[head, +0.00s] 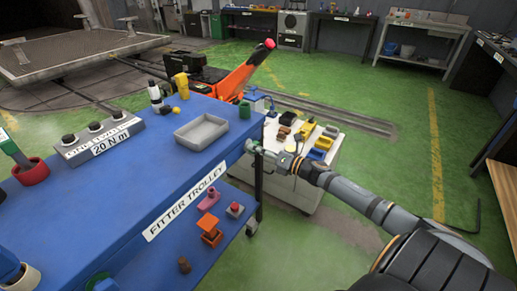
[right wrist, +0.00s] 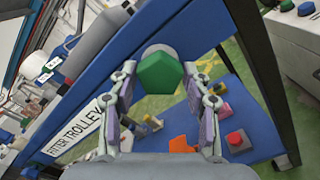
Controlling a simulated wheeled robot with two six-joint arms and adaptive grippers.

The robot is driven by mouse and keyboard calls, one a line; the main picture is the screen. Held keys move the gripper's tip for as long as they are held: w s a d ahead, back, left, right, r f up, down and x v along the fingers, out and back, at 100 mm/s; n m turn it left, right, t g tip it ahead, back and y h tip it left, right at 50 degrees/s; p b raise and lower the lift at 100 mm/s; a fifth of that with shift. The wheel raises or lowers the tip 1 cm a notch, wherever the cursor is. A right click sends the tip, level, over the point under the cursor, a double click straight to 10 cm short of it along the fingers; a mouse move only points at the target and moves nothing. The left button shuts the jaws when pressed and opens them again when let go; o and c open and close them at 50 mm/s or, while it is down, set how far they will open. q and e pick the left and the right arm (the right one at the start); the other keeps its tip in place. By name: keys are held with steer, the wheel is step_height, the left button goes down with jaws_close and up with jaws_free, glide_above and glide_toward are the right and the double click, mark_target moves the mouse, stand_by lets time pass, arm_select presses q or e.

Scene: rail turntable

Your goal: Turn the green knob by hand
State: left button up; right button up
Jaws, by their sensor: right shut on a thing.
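The green knob (right wrist: 160,73) shows in the right wrist view as a faceted green cap in front of a pale round base, at the edge of the blue trolley. My right gripper (right wrist: 160,80) has one finger on each side of the knob and is shut on it. In the head view my right gripper (head: 266,153) is at the right end of the trolley, just below its top. My left gripper is not in view.
The blue fitter trolley (head: 120,180) carries a grey tray (head: 201,132), a green cylinder (head: 244,109) and a torque block (head: 98,138). Its lower shelf holds small orange and red parts. A white cart (head: 312,178) with several items stands close behind my right gripper.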

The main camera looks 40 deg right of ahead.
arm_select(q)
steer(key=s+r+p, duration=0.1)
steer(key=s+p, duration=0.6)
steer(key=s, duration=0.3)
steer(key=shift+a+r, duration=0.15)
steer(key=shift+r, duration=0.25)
arm_select(e)
steer(key=shift+m, duration=8.2)
arm_select(q)
steer(key=shift+p, duration=0.3)
arm_select(e)
steer(key=o, duration=1.1)
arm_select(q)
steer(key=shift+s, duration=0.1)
